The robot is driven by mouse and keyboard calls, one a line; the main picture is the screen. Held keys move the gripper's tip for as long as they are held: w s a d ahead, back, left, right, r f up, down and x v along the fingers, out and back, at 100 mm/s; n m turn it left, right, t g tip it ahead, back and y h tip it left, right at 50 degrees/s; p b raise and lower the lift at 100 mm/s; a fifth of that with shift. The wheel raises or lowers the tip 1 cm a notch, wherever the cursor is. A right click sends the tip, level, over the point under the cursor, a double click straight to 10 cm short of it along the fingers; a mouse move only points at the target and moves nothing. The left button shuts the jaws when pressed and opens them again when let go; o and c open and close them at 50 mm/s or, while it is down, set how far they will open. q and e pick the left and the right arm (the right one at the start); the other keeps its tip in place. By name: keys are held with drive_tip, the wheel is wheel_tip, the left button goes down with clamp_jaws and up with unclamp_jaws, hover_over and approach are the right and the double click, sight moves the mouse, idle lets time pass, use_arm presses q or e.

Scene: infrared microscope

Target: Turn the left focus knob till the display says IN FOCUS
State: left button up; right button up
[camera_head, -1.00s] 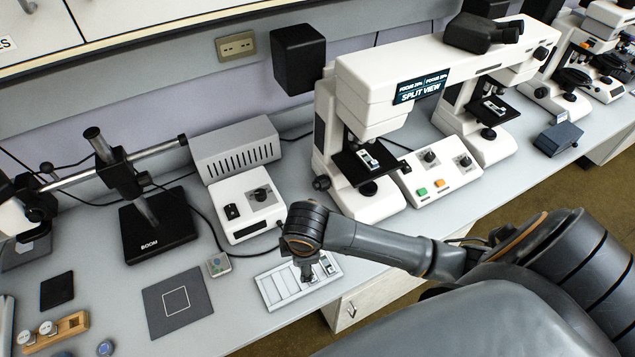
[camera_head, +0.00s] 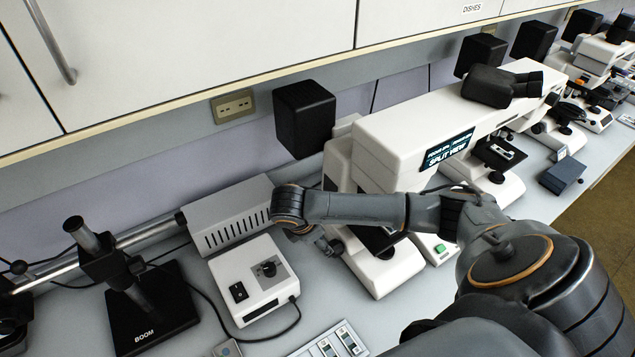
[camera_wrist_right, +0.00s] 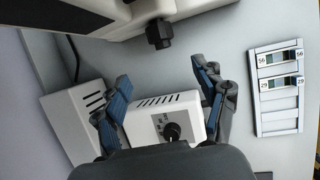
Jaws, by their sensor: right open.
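The white infrared microscope (camera_head: 400,140) stands at the centre of the head view. Its display (camera_head: 447,150) reads SPLIT VIEW, with a smaller focus line above it that is hard to read. The black left focus knob (camera_wrist_right: 160,33) shows in the right wrist view on the microscope's side, ahead of the fingertips. In the head view it seems hidden by my right arm and gripper. My right gripper (camera_wrist_right: 160,70) is open and empty, its two fingers spread wide and apart from the knob. It partly shows in the head view (camera_head: 326,244). My left gripper is out of view.
A white control box (camera_head: 250,280) with a dial stands left of the microscope, in front of a grey vented box (camera_head: 228,213). A boom stand (camera_head: 140,300) is further left. A slide tray (camera_wrist_right: 278,122) lies on the bench, right in the wrist view.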

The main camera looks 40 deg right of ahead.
drive_tip(key=p+x, duration=0.1)
drive_tip(key=x, duration=1.2)
drive_tip(key=shift+s+d+p, duration=0.1)
drive_tip(key=shift+p, duration=0.3)
drive_tip(key=shift+f, duration=0.2)
drive_tip(key=shift+d, duration=0.1)
drive_tip(key=c, duration=1.2)
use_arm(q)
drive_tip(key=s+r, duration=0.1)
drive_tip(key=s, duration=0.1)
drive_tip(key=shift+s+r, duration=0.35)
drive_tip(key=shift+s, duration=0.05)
use_arm(e)
drive_tip(key=shift+o, duration=0.2)
